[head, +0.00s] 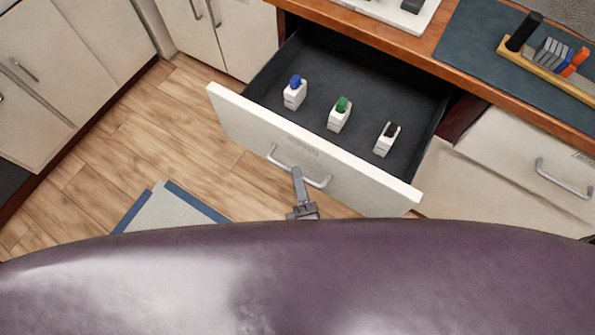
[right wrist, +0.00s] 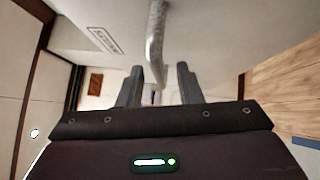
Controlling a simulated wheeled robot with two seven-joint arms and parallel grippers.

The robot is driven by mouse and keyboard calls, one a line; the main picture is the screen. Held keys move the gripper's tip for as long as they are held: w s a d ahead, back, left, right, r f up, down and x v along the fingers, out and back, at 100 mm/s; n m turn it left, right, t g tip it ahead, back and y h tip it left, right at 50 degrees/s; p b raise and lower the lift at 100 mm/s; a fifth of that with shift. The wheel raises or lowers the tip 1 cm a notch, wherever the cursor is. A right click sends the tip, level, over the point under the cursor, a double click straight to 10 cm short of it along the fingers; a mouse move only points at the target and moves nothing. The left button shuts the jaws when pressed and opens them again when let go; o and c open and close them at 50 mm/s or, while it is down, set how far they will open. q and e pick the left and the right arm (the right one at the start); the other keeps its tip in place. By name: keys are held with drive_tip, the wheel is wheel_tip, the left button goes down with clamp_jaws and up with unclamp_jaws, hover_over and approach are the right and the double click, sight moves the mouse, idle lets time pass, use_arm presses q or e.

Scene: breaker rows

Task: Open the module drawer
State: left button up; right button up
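The module drawer (head: 230,105) stands pulled well out of the counter, with its dark interior showing. Three small white modules stand inside: one with a blue top (head: 294,94), one with a green top (head: 339,115) and one with a black top (head: 385,140). The drawer's metal bar handle (head: 318,183) is on its pale front. My right gripper (head: 298,178) is at the handle. In the right wrist view, the handle (right wrist: 156,40) reaches between the fingers of my right gripper (right wrist: 158,80), which are apart with a gap beside the bar. My left gripper is not in view.
A closed drawer with a handle (head: 565,178) is at the right. Above, the wooden counter (head: 440,60) bears a dark mat (head: 475,45) and a wooden holder (head: 535,75) with coloured pieces. Pale cabinets (head: 75,55) stand at the left; wood floor (head: 170,125) is between.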

drive_tip(key=v, duration=0.6)
idle(0.4)
drive_tip(key=s+d+f+m+g+h+p, duration=0.1)
drive_tip(key=d+f+m+g, duration=0.3)
drive_tip(key=f, duration=0.8)
drive_tip(key=d+f+m+g+p, duration=0.1)
drive_tip(key=d+f+m+g, duration=0.3)
drive_tip(key=f, duration=0.9)
drive_tip(key=s+d+f+m+g+h, duration=0.2)
drive_tip(key=s+d+f+m+g, duration=0.8)
drive_tip(key=s+f, duration=0.4)
drive_tip(key=shift+s+d+m+h+p, duration=0.45)
drive_tip(key=shift+s+d+m, duration=0.25)
drive_tip(key=shift+s+d, duration=0.3)
drive_tip(key=shift+w+d, duration=0.1)
drive_tip(key=shift+w, duration=0.05)
